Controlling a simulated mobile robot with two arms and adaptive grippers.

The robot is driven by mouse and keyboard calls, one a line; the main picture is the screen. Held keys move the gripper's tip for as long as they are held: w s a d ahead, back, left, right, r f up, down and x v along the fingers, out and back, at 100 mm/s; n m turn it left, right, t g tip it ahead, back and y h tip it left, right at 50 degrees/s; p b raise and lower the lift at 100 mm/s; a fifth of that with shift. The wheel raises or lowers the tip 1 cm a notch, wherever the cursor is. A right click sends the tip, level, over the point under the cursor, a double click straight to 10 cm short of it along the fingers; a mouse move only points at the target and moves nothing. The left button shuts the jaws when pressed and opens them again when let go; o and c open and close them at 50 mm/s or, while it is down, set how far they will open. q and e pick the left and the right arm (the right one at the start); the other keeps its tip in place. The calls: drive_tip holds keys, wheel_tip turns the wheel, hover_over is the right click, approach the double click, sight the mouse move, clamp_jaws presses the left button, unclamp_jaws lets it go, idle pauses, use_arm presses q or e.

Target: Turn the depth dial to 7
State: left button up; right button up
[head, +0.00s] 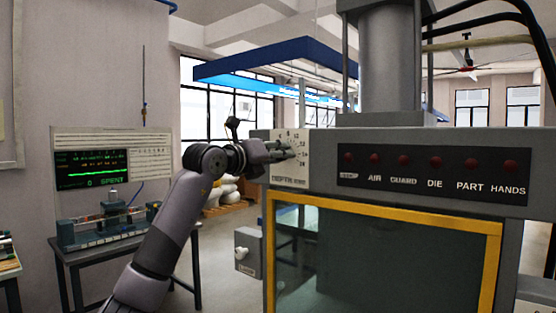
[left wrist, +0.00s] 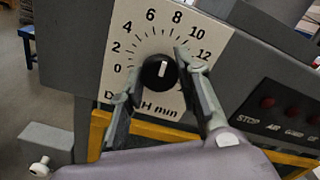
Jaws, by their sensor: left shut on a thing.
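The depth dial's black knob (left wrist: 158,73) sits on a white scale plate in the left wrist view, with numbers 0 to 12 around it. A short white mark on the knob points roughly upward, between 6 and 8; its exact reading is hard to tell. My left gripper (left wrist: 160,68) has one finger on each side of the knob and is shut on it. In the head view, my left gripper (head: 287,151) reaches the dial plate (head: 289,174) from the left and hides the knob. My right gripper is not in view.
A row of red lamps (head: 403,160) with labels lies right of the dial on the grey press. A yellow-framed window (head: 385,209) is below. A bench with a green-display instrument (head: 92,169) stands at left. A grey box with a white knob (head: 247,251) is below the dial.

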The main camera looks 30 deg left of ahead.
use_arm(q)
drive_tip(key=shift+n, duration=0.9)
drive_tip(key=o, duration=1.1)
drive_tip(key=shift+o, duration=0.2)
drive_tip(key=s, duration=1.2)
drive_tip(key=shift+a, duration=0.45)
